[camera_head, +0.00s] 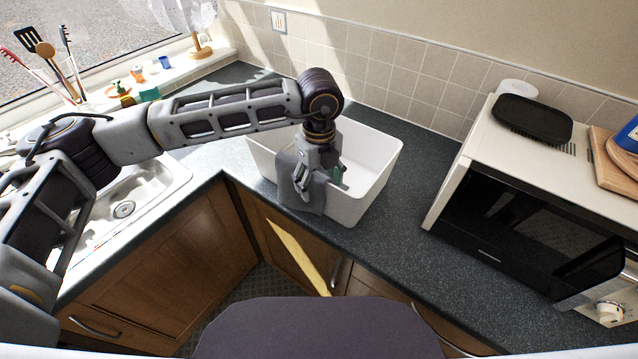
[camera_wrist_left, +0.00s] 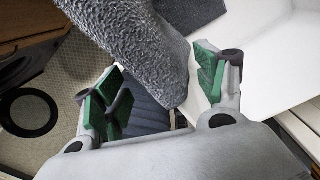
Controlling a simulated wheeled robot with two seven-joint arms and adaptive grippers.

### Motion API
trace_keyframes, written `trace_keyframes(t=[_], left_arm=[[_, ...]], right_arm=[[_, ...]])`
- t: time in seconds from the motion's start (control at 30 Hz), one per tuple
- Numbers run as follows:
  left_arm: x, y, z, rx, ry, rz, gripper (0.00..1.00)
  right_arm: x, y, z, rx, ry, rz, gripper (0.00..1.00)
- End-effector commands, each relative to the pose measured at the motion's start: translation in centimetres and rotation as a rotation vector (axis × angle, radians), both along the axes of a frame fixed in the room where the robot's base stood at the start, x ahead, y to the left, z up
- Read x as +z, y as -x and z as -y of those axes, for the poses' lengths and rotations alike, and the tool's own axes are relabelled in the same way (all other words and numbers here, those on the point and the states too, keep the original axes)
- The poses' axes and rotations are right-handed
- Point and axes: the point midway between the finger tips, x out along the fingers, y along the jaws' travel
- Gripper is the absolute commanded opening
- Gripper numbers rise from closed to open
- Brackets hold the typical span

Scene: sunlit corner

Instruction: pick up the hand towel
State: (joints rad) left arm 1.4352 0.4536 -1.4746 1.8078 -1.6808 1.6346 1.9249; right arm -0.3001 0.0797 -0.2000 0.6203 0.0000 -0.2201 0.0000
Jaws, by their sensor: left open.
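The grey hand towel (camera_head: 287,184) hangs over the near left wall of a white basin (camera_head: 371,188) on the worktop. My left gripper (camera_head: 322,186) is at the basin's rim, pointing down, right at the towel. In the left wrist view, the fingers of my left gripper (camera_wrist_left: 158,95) are open, with green pads on either side. The fuzzy grey towel (camera_wrist_left: 135,45) reaches in between them, nearer the right pad; I cannot tell whether it touches a pad. The gripper hides part of the towel in the head view. My right gripper is not in view.
A microwave (camera_head: 525,220) with a black tray (camera_head: 532,118) on top stands at the right. A sink (camera_head: 124,209) is at the left. Utensils (camera_head: 55,65) stand by the window sill. Dark worktop (camera_head: 402,250) is clear between basin and microwave.

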Motion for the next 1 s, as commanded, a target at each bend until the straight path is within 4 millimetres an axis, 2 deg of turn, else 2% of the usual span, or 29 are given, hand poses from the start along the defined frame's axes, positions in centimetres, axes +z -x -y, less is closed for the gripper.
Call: trace_keyframes(t=[0.4,0.7,1.0], left_arm=[[-1.02,-0.01,0.01,0.000,0.000,0.000,0.71],[-1.01,0.00,0.00,0.000,0.000,0.000,0.71],[-1.01,0.01,0.01,0.000,0.000,0.000,0.53]], right_arm=[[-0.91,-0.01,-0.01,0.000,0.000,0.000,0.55],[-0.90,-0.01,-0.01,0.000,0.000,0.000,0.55],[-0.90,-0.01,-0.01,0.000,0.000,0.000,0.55]])
